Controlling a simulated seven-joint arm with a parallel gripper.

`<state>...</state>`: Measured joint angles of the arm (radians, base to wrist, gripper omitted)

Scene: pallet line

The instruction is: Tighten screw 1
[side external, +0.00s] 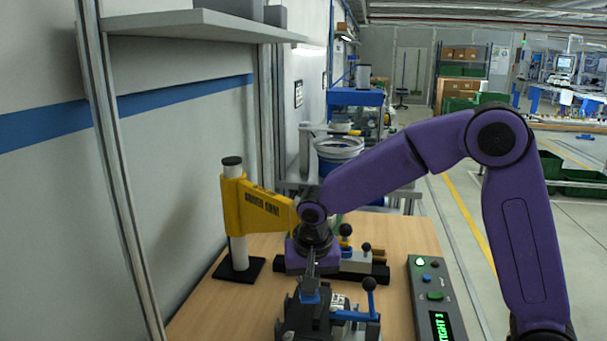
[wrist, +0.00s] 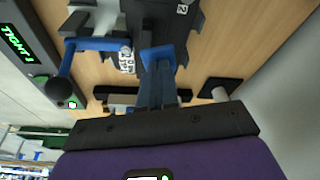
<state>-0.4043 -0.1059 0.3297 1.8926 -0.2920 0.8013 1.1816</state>
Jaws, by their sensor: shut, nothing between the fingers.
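My gripper (side external: 311,275) points down over a dark fixture block (side external: 305,318) on the wooden bench, its fingers shut and empty. In the wrist view the closed fingers (wrist: 158,75) reach to a blue part (wrist: 157,55) at the block's edge; I cannot tell whether they touch it. A blue clamp lever with a ball knob (side external: 369,284) lies beside the block. I cannot make out screw 1. A control box (side external: 434,300) shows green text on its display, which reads like "TIGHT 1" in the wrist view (wrist: 17,43).
A yellow arm (side external: 262,205) on a post with a black base (side external: 239,269) stands at the left, close to my wrist. A dark rail with knobs (side external: 350,265) lies behind the fixture. Bare bench (side external: 208,310) shows at the left, beside a wall and metal uprights.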

